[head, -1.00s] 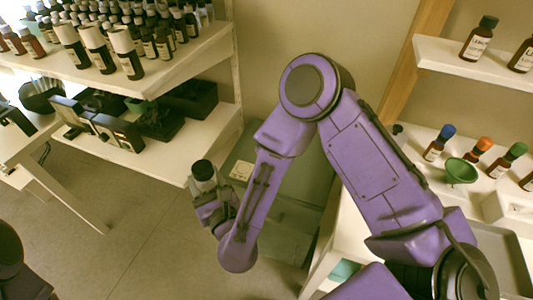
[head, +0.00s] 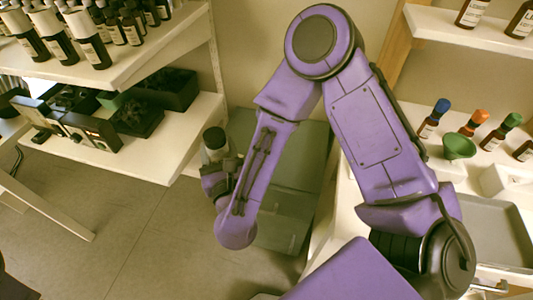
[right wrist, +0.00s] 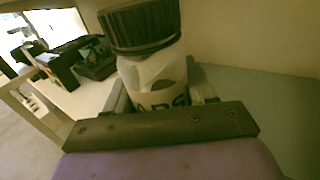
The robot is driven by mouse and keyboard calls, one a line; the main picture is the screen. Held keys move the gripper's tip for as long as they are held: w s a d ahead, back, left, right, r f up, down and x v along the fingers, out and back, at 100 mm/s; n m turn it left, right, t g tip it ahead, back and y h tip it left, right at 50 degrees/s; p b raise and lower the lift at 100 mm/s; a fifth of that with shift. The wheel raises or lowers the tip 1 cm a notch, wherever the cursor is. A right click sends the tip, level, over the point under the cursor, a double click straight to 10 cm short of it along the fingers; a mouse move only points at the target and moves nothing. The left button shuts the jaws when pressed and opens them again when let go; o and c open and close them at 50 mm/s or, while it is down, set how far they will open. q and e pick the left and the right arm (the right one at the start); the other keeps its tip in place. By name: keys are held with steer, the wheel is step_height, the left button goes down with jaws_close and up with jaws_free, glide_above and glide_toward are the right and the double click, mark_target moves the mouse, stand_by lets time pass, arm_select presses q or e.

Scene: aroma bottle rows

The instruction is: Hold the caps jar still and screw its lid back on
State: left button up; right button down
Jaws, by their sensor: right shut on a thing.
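The caps jar (right wrist: 165,92) is a clear jar with a pale label ending in "APS" and a ribbed black lid (right wrist: 140,25) on its mouth. I cannot tell whether the lid is fully screwed down. The jar is upright in the head view (head: 215,155), slightly tilted in the wrist view. My right gripper (right wrist: 160,102) is shut around the jar's body, a finger on each side; in the head view it shows small (head: 216,182), partly behind my purple forearm. My left gripper is out of view.
A shelf unit (head: 150,60) with dark bottles and black trays stands left. At right, a counter carries capped bottles, a green funnel (head: 458,146) and a grey tray (head: 490,225). A grey-green surface (head: 290,150) lies behind my right forearm. Open floor (head: 120,220) shows lower left.

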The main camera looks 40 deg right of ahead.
arm_select(q)
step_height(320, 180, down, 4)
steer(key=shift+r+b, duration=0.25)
steer(key=shift+b, duration=1)
arm_select(e)
steer(key=s+d+m+g+h, duration=0.2)
steer(key=s+d+m+h, duration=0.1)
steer(key=d, duration=0.4)
steer(key=shift+s+d+g+h, duration=0.35)
steer(key=shift+s+h, duration=0.2)
steer(key=shift+h, duration=0.35)
steer(key=shift+a+r, duration=0.1)
steer(key=w+d+f, duration=0.8)
steer(key=w+d, duration=0.1)
steer(key=shift+d+f, duration=0.25)
steer(key=shift+f, duration=0.15)
steer(key=shift+f+m, duration=0.1)
steer(key=shift+m, duration=0.2)
